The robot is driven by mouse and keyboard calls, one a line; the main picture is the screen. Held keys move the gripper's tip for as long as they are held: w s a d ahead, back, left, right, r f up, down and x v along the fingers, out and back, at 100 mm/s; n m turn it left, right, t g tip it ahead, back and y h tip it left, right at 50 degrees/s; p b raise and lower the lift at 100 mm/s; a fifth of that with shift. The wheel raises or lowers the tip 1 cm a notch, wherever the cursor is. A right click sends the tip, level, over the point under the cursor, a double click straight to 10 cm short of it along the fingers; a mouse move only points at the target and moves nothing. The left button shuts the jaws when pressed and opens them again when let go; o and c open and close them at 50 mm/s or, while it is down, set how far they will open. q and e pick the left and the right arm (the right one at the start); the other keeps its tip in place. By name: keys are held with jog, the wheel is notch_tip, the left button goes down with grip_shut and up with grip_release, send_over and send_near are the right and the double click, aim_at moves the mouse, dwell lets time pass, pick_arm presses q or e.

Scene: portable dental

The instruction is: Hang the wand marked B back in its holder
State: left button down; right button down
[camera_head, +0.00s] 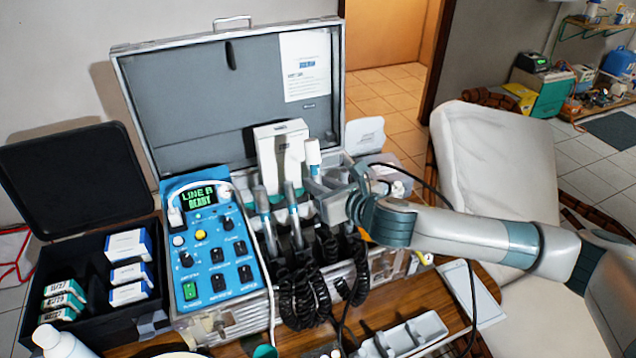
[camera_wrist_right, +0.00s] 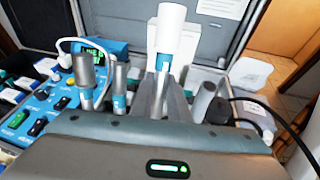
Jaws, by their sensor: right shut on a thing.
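My right gripper (camera_head: 328,192) is shut on a wand with a white head (camera_head: 313,153) and a teal band. The wand stands upright between the fingers in the right wrist view (camera_wrist_right: 168,35). No letter is readable on it. The gripper is above the right part of the holder row at the front of the open case. Two metal wands, one on the left (camera_head: 264,208) and one beside it (camera_head: 291,206), stand in the row with black coiled cords below. The slot under my gripper is largely hidden. My left gripper is not in view.
A blue control panel (camera_head: 213,245) with a lit green display is left of the holders. A white box (camera_head: 281,150) stands behind the wands. A black case with small boxes (camera_head: 128,245) is at left. A grey tray (camera_head: 415,335) lies in front. A black cable loops at right.

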jog(key=shift+f, duration=0.1)
dwell(0.3)
jog(key=shift+f, duration=0.15)
dwell(0.4)
jog(key=shift+s+d+f+b, duration=0.1)
jog(key=shift+s+f, duration=0.15)
jog(key=shift+f, duration=0.35)
jog(key=shift+s+d+f+b, duration=0.1)
jog(key=shift+s+f, duration=0.1)
jog(key=shift+f, duration=0.4)
jog(key=shift+s+d+f+b, duration=0.1)
jog(key=shift+s+f, duration=0.15)
jog(key=shift+f, duration=0.35)
jog(key=shift+f, duration=0.1)
jog(key=shift+s+d+f+b, duration=0.1)
jog(key=shift+s+f+b, duration=0.15)
jog(key=shift+f, duration=0.35)
jog(key=shift+s+d+f+b, duration=0.15)
jog(key=shift+f+b, duration=0.2)
jog(key=shift+f, duration=0.25)
jog(key=shift+a, duration=0.1)
jog(key=c, duration=1.6)
grip_release()
